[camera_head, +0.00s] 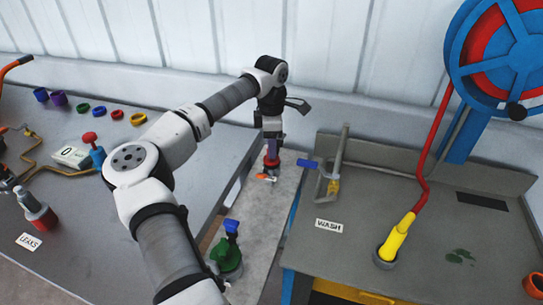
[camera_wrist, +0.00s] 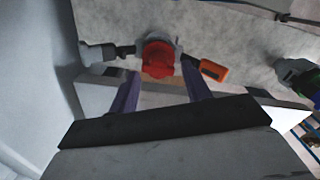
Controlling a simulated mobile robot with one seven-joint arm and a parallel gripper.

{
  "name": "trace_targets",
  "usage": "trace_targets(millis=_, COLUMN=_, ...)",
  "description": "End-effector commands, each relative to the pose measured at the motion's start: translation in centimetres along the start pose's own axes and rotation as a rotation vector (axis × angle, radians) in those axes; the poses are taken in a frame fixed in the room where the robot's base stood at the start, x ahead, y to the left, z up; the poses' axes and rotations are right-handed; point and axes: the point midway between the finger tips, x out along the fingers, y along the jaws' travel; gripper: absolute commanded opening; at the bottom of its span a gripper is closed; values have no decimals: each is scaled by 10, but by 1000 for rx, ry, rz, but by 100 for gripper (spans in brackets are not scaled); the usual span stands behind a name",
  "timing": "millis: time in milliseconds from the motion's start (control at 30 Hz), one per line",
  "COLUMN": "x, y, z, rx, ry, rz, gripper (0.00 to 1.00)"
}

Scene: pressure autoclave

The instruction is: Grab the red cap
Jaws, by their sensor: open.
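The red cap (camera_wrist: 158,58) shows in the wrist view on a grey fitting, just beyond the fingertips. In the head view the red cap (camera_head: 271,161) shows directly below my gripper (camera_head: 272,143), on the narrow light grey bench in the middle. In the wrist view my gripper (camera_wrist: 160,76) is open, with one purple finger to each side of the cap's near edge. I cannot tell whether the fingers touch the cap. An orange handle (camera_wrist: 213,69) sticks out to the right of the cap's fitting.
A green fitting (camera_head: 227,256) with a blue handle stands nearer on the same bench. The wash table (camera_head: 430,230) is to the right, with a yellow nozzle (camera_head: 396,238) on a red hose. A grey table (camera_head: 60,275) with several coloured rings is to the left.

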Motion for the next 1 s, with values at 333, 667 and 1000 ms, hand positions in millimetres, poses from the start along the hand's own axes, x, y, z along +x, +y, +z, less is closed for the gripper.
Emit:
trace_targets(millis=333, x=30, y=2, z=1, rx=1, ry=-1, rz=1, gripper=48)
trace_targets(millis=667, x=29, y=2, z=1, rx=0, ry=0, rz=1, gripper=23)
trace_targets(millis=1000, x=29, y=2, z=1, rx=0, ry=0, rz=1, gripper=0)
